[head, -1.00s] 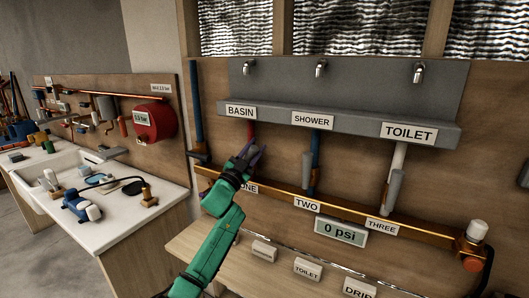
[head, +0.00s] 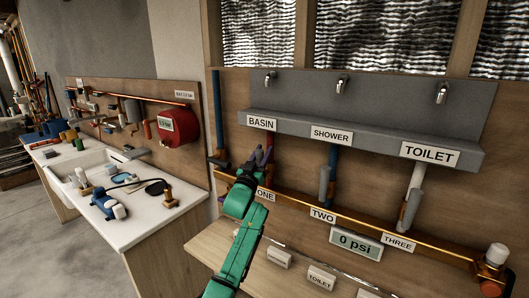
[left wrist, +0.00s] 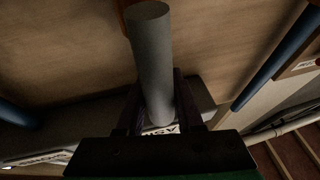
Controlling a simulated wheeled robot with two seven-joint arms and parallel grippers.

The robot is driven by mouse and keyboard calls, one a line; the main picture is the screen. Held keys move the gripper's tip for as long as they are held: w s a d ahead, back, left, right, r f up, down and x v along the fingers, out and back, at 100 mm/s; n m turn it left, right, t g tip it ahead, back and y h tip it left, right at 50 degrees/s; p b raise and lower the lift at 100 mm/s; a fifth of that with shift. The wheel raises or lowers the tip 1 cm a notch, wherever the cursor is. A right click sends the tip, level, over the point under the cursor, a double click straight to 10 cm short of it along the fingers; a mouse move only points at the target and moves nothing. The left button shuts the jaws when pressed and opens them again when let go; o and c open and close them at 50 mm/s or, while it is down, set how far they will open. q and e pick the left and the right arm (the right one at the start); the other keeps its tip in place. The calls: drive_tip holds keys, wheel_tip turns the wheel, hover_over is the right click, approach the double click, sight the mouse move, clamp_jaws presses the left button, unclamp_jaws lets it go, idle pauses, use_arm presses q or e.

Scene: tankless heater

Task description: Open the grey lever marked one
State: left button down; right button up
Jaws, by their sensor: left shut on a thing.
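The grey lever marked one shows in the left wrist view (left wrist: 152,60) as a thick grey bar running between my fingers. In the head view it is mostly hidden behind my left gripper (head: 262,157). That gripper is at the basin pipe, above the ONE label (head: 265,195) and below the BASIN sign (head: 261,123). In the left wrist view the fingers (left wrist: 157,105) stand on both sides of the grey bar and are shut on it. My right gripper is not in view.
Lever two (head: 324,182) and lever three (head: 403,215) hang along the copper pipe to the right. The gauge (head: 356,243) reads 0 psi. A grey ledge (head: 365,136) with several taps is above. A sink bench (head: 150,215) stands to the left.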

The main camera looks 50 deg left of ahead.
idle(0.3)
use_arm(q)
drive_tip(key=c, duration=0.5)
unclamp_jaws()
drive_tip(key=shift+a, duration=0.15)
drive_tip(key=shift+c, duration=0.2)
drive_tip(key=b+v, duration=0.4)
drive_tip(key=v, duration=1)
drive_tip(key=shift+s, duration=0.3)
drive_tip(key=shift+f, duration=0.15)
